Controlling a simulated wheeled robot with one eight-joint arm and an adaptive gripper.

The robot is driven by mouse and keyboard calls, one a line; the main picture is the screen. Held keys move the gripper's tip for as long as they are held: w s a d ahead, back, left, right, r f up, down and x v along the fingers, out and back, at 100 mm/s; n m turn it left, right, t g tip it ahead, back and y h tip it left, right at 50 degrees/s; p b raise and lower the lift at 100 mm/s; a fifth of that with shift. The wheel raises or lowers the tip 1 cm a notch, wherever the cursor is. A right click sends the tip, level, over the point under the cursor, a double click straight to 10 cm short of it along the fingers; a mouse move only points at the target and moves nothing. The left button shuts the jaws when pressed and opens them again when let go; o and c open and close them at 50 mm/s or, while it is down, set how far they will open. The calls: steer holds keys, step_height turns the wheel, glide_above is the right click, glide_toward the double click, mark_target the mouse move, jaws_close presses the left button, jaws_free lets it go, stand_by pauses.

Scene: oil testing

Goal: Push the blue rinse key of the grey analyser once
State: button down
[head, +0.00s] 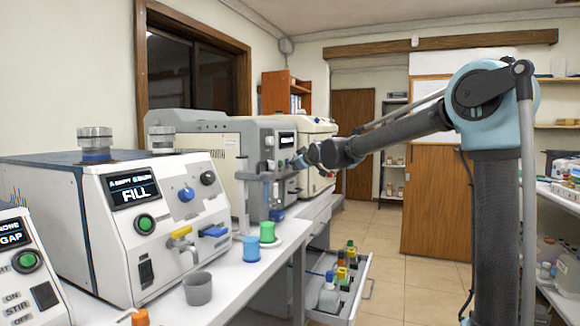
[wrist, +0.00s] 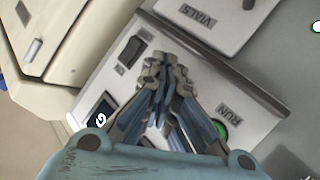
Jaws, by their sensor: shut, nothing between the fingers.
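The grey analyser (head: 256,140) stands on the bench beyond the white machine, with a small display (head: 286,140) and dark knobs on its front. My gripper (head: 299,162) is at the right part of this front in the head view. In the wrist view my gripper (wrist: 160,72) is shut and empty, its fingertips over a pale panel (wrist: 187,38). A green RUN button (wrist: 221,130) is partly covered by the fingers, and a dark rocker switch (wrist: 132,51) lies to their left. I cannot make out the blue rinse key; the gripper may hide it. Contact cannot be told.
A white machine (head: 125,200) showing FILL stands nearer. A grey cup (head: 197,288), blue cup (head: 251,248) and green cup (head: 267,231) stand on the bench (head: 240,290). An open drawer (head: 325,312) with bottles juts out below. A cream machine (head: 315,130) stands beyond the analyser.

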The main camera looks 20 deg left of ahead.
stand_by(0.5)
steer(key=shift+s+d, duration=0.1)
steer(key=shift+d, duration=0.7)
steer(key=shift+s+d, duration=0.2)
steer(key=shift+d, duration=2.3)
